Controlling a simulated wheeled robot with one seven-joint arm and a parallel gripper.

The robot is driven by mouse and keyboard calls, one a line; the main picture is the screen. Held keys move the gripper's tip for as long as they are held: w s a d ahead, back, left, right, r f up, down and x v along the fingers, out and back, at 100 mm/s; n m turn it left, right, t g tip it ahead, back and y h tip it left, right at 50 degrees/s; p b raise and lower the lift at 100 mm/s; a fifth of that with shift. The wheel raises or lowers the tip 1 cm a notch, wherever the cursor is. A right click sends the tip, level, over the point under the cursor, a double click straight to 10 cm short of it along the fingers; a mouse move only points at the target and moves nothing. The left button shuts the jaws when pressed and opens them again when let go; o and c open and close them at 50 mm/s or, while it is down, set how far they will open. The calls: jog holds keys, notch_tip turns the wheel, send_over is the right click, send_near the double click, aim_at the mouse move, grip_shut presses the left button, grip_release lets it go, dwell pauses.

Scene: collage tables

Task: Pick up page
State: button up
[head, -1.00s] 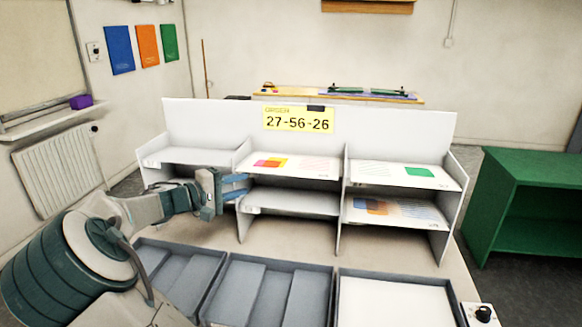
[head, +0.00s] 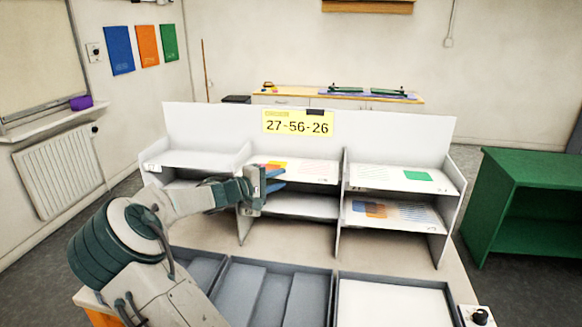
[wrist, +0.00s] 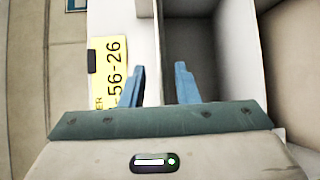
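My gripper (head: 282,180) is open and empty, its two blue fingers apart in front of the middle column of the white shelf unit (head: 310,220). A page (head: 315,170) with orange and yellow patches lies on the upper middle shelf, partly hidden by my gripper. A page with a green patch (head: 415,176) lies on the upper right shelf. A page with blue and orange patches (head: 385,212) lies on the lower right shelf. In the wrist view my open fingers (wrist: 159,66) point at the unit; no page is clearly visible there.
A yellow sign (head: 298,121) reading 27-56-26 is on the back panel. Grey trays (head: 270,266) and a tray with a white inside (head: 392,300) stand in front of the unit. A knob box (head: 479,315) is at front right. The lower middle shelf (head: 305,206) looks empty.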

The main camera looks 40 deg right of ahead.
jog(key=shift+d, duration=0.3)
grip_shut()
jog(key=shift+a+r, duration=0.1)
